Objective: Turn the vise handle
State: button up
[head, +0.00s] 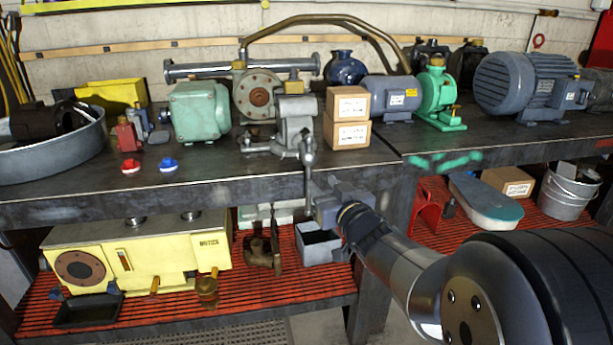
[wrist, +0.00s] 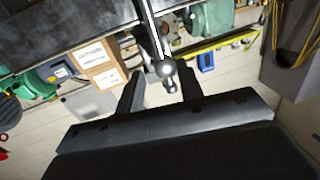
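The grey vise (head: 296,122) stands on the front edge of the workbench. Its handle (head: 308,158) is a thin metal bar hanging near vertical in front of the bench edge. My gripper (head: 318,190) is at the lower part of the handle, below the bench top. In the wrist view the handle (wrist: 153,30) comes down from the top and ends in a ball knob between the fingers of my gripper (wrist: 161,84). The fingers are open, with gaps on both sides of the knob. I see no clear contact.
Two stacked cardboard boxes (head: 347,120) stand right of the vise, and a green gearbox (head: 200,110) stands to its left. The bench edge (head: 240,183) is close to my gripper. A lower red shelf (head: 300,284) holds a yellow machine (head: 140,254) and a grey bin (head: 318,247).

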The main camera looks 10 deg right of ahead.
aim_at(310, 170)
jog(key=w, duration=0.3)
jog(key=w+a, duration=0.1)
jog(key=w, duration=0.3)
jog(key=w+a+b, duration=0.1)
jog(key=w, duration=0.2)
jog(key=shift+w, duration=0.2)
grip_shut()
dwell(0.3)
